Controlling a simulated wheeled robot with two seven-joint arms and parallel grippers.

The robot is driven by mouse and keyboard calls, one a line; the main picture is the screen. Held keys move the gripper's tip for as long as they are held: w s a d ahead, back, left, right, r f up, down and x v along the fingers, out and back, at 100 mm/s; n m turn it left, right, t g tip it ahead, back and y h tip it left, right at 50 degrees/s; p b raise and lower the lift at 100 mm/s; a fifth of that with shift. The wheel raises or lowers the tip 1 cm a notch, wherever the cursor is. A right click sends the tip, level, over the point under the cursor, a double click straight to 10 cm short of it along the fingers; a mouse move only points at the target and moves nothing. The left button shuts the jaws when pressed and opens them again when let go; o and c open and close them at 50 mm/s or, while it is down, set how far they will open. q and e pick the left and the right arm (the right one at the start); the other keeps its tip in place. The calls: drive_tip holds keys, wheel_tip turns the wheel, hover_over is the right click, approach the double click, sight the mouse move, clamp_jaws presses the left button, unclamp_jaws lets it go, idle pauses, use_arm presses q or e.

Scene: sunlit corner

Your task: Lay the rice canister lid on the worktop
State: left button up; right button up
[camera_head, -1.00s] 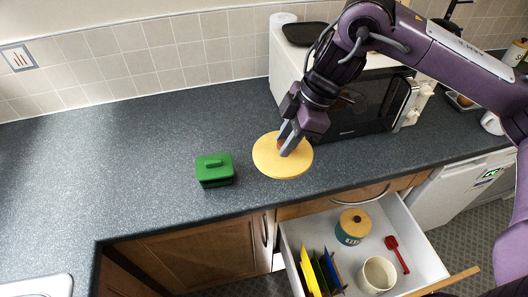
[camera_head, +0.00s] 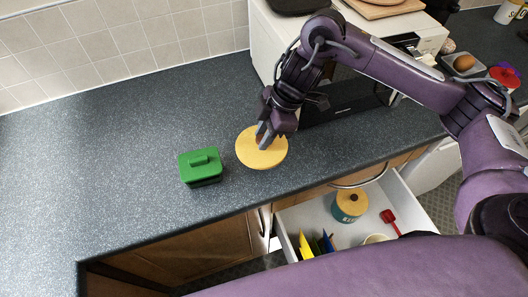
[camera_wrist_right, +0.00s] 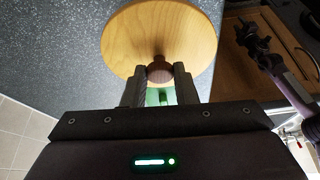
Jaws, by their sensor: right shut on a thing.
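The lid is a round, pale yellow wooden disc (camera_head: 252,157) with a dark knob on top. My right gripper (camera_head: 264,138) is shut on the knob from above. The lid is level, at or just above the worktop (camera_head: 130,150); I cannot tell if it touches. The right wrist view shows the lid (camera_wrist_right: 130,40) and the knob (camera_wrist_right: 159,73) between the fingers. An open cream canister (camera_head: 376,238) stands in the drawer, partly hidden by my body. My left gripper (camera_wrist_right: 252,36) seems to show dark at the right of the wrist view, its jaws unclear.
A green lidded box (camera_head: 201,166) stands left of the lid. The open drawer (camera_head: 415,212) also holds a teal canister with a wooden lid (camera_head: 350,204) and a red scoop (camera_head: 390,219). A microwave (camera_head: 340,112) stands behind right. The left worktop is clear.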

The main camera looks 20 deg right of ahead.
sight(264, 153)
drive_tip(key=f, duration=0.3)
drive_tip(key=shift+s+f, duration=0.15)
drive_tip(key=shift+s, duration=0.1)
drive_tip(key=shift+w+f+b, duration=0.1)
drive_tip(key=shift+f+b, duration=0.45)
drive_tip(key=shift+f, duration=1.4)
drive_tip(key=shift+f, duration=0.1)
drive_tip(key=o, duration=1)
drive_tip(key=p+v, duration=0.1)
drive_tip(key=v, duration=1.1)
